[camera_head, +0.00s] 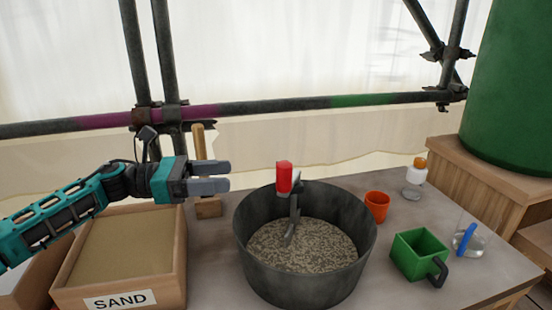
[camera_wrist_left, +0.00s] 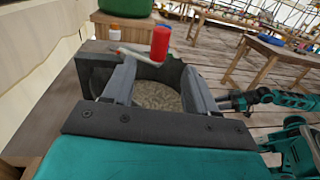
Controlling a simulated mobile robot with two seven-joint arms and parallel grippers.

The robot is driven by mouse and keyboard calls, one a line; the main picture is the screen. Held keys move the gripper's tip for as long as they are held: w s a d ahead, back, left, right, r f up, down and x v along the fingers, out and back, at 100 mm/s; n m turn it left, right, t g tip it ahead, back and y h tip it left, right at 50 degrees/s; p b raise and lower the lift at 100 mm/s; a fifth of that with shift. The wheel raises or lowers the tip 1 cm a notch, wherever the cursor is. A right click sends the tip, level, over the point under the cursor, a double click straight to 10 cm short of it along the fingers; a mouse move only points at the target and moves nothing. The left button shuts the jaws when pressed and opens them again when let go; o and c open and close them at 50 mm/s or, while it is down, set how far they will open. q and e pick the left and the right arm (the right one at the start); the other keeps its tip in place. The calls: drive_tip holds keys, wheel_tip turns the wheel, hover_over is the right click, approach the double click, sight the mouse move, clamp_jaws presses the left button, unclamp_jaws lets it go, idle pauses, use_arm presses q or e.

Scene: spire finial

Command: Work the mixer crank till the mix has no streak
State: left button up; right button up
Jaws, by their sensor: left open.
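The mixer tub (camera_head: 262,277) is a dark round bucket on the table. The mix (camera_head: 300,247) inside looks speckled, light and dark grey. The crank has a red upright grip (camera_head: 284,177) on a grey arm, with a paddle going down into the mix. My left gripper (camera_head: 226,177) is open and empty, left of the red grip and apart from it, at about its height. In the left wrist view the red grip (camera_wrist_left: 160,43) shows beyond the open fingers. My right arm (camera_wrist_left: 275,97) shows there at the right; its jaws are too small to read.
A sand box (camera_head: 150,289) stands left of the tub, with a wooden-handled tool (camera_head: 199,150) behind. Right of the tub are an orange cup (camera_head: 377,206), a green square scoop (camera_head: 418,252), a bottle (camera_head: 414,181) and a clear beaker (camera_head: 469,243). A scaffold bar (camera_head: 270,106) crosses behind.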

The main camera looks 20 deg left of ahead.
sight(284, 174)
use_arm(q)
drive_tip(key=p+x, duration=0.2)
drive_tip(key=x, duration=1.1)
drive_tip(key=shift+c, duration=0.2)
clamp_jaws()
